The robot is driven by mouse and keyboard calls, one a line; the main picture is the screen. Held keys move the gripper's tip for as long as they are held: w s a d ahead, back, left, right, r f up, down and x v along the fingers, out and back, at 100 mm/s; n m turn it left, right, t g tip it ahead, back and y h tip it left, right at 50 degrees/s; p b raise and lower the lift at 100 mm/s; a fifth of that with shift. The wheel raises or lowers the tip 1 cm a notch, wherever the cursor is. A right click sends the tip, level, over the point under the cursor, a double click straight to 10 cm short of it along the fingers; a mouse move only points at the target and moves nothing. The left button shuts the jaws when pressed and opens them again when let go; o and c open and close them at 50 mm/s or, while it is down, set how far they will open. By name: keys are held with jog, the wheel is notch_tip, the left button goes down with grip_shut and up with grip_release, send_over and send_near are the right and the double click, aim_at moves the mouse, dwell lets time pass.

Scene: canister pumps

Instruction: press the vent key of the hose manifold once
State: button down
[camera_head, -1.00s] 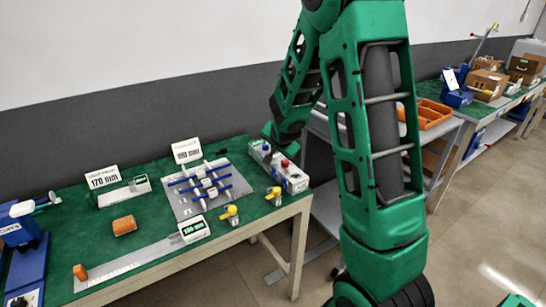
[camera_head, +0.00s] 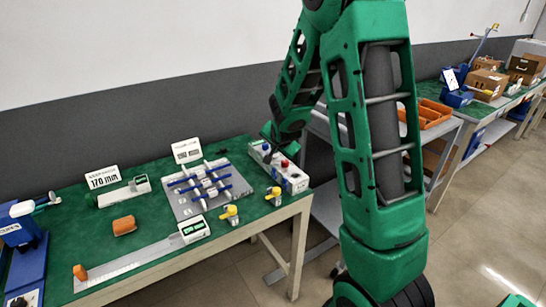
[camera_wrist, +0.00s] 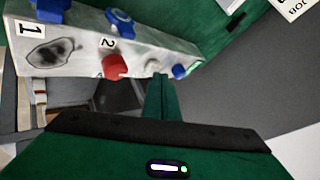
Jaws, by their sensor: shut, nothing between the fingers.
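The hose manifold (camera_head: 293,180) is a long pale box at the right end of the green table, with red and blue parts on top. In the wrist view the manifold (camera_wrist: 75,48) carries labels 1 and 2, a blue handle (camera_wrist: 121,22), a red knob (camera_wrist: 115,67), a small whitish button (camera_wrist: 153,66) and a blue knob (camera_wrist: 180,71). I cannot tell for certain which of these is the vent key. My gripper (camera_wrist: 160,82) is shut and empty, its tip close to the whitish button; contact cannot be made out. In the head view my gripper (camera_head: 268,132) is at the manifold's far end.
A grey plate with blue rods (camera_head: 208,190) lies left of the manifold. Two yellow-handled valves (camera_head: 230,213) (camera_head: 273,194) stand near the table's front edge. An orange block (camera_head: 124,225) and a long scale (camera_head: 130,261) lie further left. A grey shelf cart stands right of the table.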

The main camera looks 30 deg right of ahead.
jog(key=shift+r, duration=0.6)
jog(key=shift+r, duration=0.1)
jog(key=shift+r, duration=2.4)
jog(key=shift+s, duration=0.1)
jog(key=n+g, duration=0.2)
jog(key=g, duration=0.1)
send_near(275, 157)
jog(key=s+d+r, duration=0.3)
jog(key=s+d, duration=0.2)
jog(key=s, duration=0.2)
jog(key=s+a+n+g+y, duration=0.1)
jog(key=s+a+n+g, duration=0.1)
jog(key=s, duration=1.3)
jog(key=s+a+r+n+g+y, duration=0.1)
jog(key=s+a+n+g+y, duration=0.1)
jog(key=s, duration=1.3)
jog(key=shift+s+a+n+g+y, duration=0.3)
jog(key=shift+a+n+g, duration=0.2)
jog(key=shift+a+g, duration=0.45)
jog(key=shift+w+a, duration=0.1)
